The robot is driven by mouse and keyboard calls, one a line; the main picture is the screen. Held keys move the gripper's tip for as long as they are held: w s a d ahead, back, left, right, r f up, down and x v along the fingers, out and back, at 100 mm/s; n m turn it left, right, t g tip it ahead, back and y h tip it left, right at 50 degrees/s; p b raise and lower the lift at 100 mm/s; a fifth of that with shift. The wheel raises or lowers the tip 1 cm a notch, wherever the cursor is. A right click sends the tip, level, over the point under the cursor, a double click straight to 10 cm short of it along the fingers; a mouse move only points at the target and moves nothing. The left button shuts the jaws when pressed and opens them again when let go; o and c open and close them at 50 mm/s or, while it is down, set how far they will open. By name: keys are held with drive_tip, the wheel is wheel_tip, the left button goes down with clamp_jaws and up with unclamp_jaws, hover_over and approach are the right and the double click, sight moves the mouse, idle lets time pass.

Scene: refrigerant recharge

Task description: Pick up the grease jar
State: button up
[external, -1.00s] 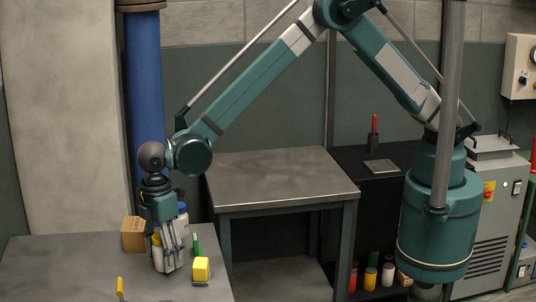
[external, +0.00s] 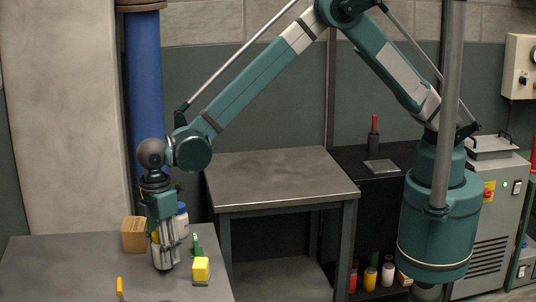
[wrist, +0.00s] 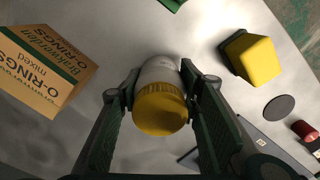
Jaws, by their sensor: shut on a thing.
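The grease jar (wrist: 158,72), with a pale body and a ribbed yellow lid, sits between the fingers of my gripper (wrist: 158,86) in the wrist view. A finger presses on each side of it. In the external view my gripper (external: 165,256) points straight down at the table, with the jar's yellow lid (external: 155,237) partly showing behind the fingers. Most of the jar is hidden there, and I cannot tell whether its base touches the table.
A cardboard O-rings box (external: 134,235) stands left of my gripper. A white bottle with a blue cap (external: 182,217) is close behind it. A yellow block (external: 201,269) and a green item (external: 195,246) lie to the right. A yellow-handled tool (external: 120,287) is near the front.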

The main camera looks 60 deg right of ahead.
wheel_tip(320, 180, up, 9)
drive_tip(key=shift+r, duration=0.1)
idle(0.4)
